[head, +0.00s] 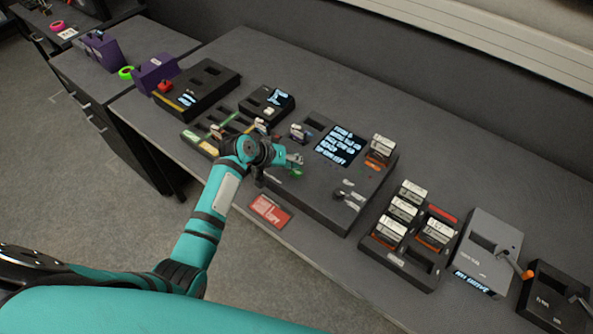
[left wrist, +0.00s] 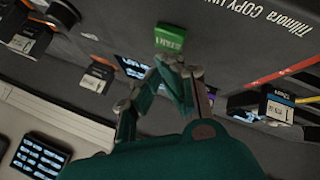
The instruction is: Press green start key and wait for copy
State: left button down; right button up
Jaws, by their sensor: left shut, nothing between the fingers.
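The green start key (left wrist: 169,39) is a small green block with white lettering on the dark copy unit. In the head view the green key (head: 297,173) shows just below my left fingertips. My left gripper (head: 295,160) reaches over the copy unit (head: 318,195) and is shut with nothing in it. In the left wrist view my fingertips (left wrist: 178,66) are close to the key; I cannot tell whether they touch it. The copy unit's screen (head: 338,145) shows several lines of text, too small to read surely. My right gripper is not in view.
Cartridges stand in a slotted rack (head: 405,250) to the right, beside a grey lever unit (head: 487,250). One cartridge (head: 380,150) stands at the copy unit's right end. A red card (head: 270,210) lies at the front edge. The table behind the units is clear.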

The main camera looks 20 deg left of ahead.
aim_at(295, 170)
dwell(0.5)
pick_arm(q)
jog(key=shift+f, duration=0.1)
jog(key=shift+f, duration=0.35)
jog(key=shift+f+b, duration=0.45)
jog(key=shift+f, duration=0.1)
dwell(0.6)
jog(key=shift+r, duration=0.1)
jog(key=shift+r+p, duration=0.9)
jog(key=shift+p, duration=0.1)
notch_tip(295, 170, up, 5)
jog(key=p, duration=0.5)
jog(key=shift+r, duration=0.1)
